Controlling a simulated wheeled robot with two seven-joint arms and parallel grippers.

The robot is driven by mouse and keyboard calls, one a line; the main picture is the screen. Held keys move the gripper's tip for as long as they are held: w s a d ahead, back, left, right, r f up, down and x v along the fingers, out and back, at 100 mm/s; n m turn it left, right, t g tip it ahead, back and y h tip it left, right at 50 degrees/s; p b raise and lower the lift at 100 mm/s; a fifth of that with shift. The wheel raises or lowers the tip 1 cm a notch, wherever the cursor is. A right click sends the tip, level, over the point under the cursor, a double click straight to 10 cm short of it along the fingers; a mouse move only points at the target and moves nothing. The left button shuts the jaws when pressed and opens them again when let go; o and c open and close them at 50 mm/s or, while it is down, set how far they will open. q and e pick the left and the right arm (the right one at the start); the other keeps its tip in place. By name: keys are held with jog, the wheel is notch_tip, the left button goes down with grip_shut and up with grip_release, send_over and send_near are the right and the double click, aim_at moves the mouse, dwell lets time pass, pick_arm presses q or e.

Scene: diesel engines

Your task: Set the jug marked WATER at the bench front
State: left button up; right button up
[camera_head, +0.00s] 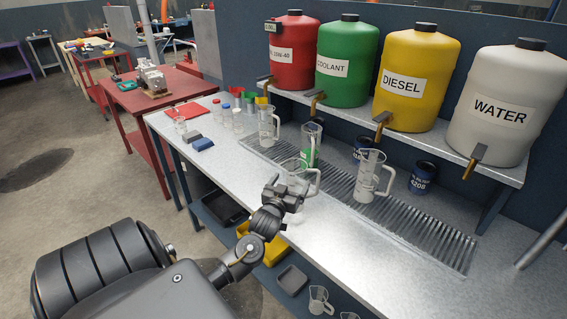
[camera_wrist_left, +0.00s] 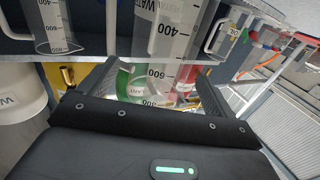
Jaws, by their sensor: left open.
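A clear measuring jug (camera_head: 291,167) stands on the bench (camera_head: 345,245), just in front of the drip grate, partly hidden behind my left gripper (camera_head: 284,190). Its handle faces right in the head view. In the left wrist view this jug (camera_wrist_left: 172,45) shows a printed scale and part of the word WATER, upside down. My left gripper is open, with its fingers (camera_wrist_left: 155,88) on either side of the jug; I cannot tell whether they touch it. My right gripper is not in view.
Other jugs stand along the grate (camera_head: 430,235): one at left (camera_head: 268,125), one with green liquid (camera_head: 309,148) and one at right (camera_head: 367,178). Red, green, yellow and white WATER (camera_head: 505,105) drums stand on the shelf behind. The bench's front right is clear.

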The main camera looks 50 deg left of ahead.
pick_arm(q)
jog(key=b+v, duration=0.1)
jog(key=v, duration=0.6)
jog(key=shift+s, duration=0.25)
jog(key=s+d+f+m+g+h, duration=0.3)
jog(key=s+d+f+g+h, duration=0.4)
jog(key=d+f, duration=0.5)
jog(key=s+d+f+m+g, duration=0.25)
jog(key=s+d, duration=0.25)
jog(key=s, duration=0.4)
jog(key=s+d+f+m+g, duration=0.1)
jog(key=s+d+g, duration=0.3)
jog(key=s+d, duration=0.3)
notch_tip(320, 180, down, 26)
jog(key=s+a, duration=0.2)
jog(key=s, duration=0.1)
jog(key=s+a+f+g, duration=0.2)
jog(key=s+f, duration=1.3)
jog(key=s, duration=0.1)
jog(key=shift+a+f+m, duration=0.25)
jog(key=shift+f+m, duration=0.05)
jog(key=shift+m, duration=0.05)
